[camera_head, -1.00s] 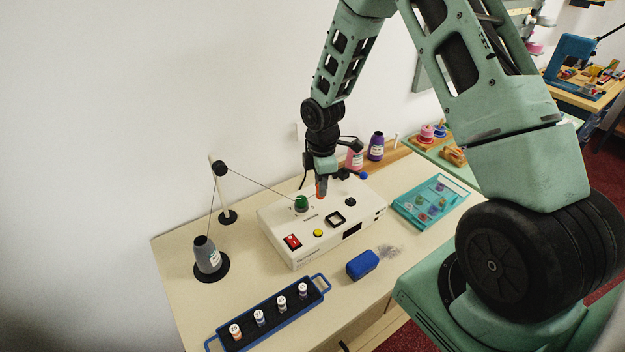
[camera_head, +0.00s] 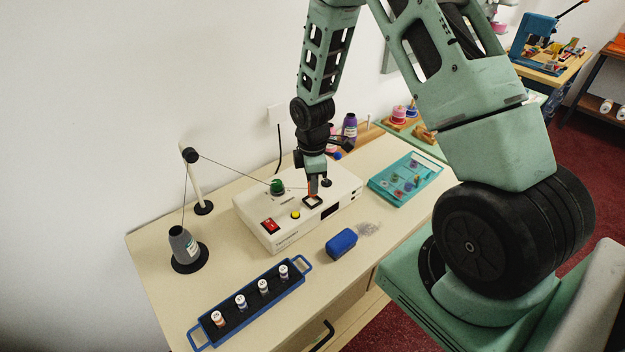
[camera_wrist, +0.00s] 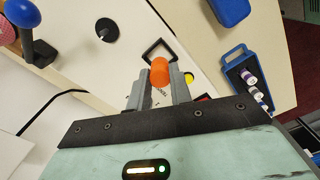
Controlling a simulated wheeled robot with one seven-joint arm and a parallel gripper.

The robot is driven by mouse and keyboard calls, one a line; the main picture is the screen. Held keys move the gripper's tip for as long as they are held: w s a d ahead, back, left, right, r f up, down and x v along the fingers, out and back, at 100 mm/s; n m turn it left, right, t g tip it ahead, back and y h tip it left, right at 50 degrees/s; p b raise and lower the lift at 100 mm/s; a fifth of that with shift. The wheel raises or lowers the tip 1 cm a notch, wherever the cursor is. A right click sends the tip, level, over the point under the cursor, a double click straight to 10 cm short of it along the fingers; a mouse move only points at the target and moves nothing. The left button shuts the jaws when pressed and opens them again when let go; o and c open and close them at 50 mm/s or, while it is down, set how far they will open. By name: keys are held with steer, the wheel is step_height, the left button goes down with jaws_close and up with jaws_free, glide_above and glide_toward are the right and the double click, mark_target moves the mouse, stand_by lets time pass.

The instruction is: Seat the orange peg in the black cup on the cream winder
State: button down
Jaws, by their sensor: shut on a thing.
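The cream winder (camera_head: 345,195) stands on the counter, with a black square-rimmed opening on its top (camera_head: 313,203) that I take to be the black cup. My gripper (camera_head: 312,189) points down just above that opening. In the wrist view my gripper (camera_wrist: 160,85) is shut on the orange peg (camera_wrist: 160,70), whose rounded end sticks out past the fingertips. There the square black rim (camera_wrist: 148,53) shows partly behind the peg. The peg looks apart from it, but its height above it is hard to tell.
The winder also carries a green dome (camera_head: 278,187) with thread to it, a red switch (camera_head: 270,226), a yellow button (camera_head: 296,214) and a black round knob (camera_wrist: 107,30). A blue block (camera_head: 341,243), a blue spool tray (camera_head: 250,303) and a teal tray (camera_head: 405,178) lie nearby.

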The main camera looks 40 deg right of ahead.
steer(key=shift+f+b, duration=0.9)
steer(key=shift+f, duration=0.55)
steer(key=c, duration=1.2)
jaws_free()
steer(key=shift+r, duration=0.1)
step_height(320, 180, up, 17)
steer(key=b, duration=0.3)
steer(key=shift+r, duration=0.15)
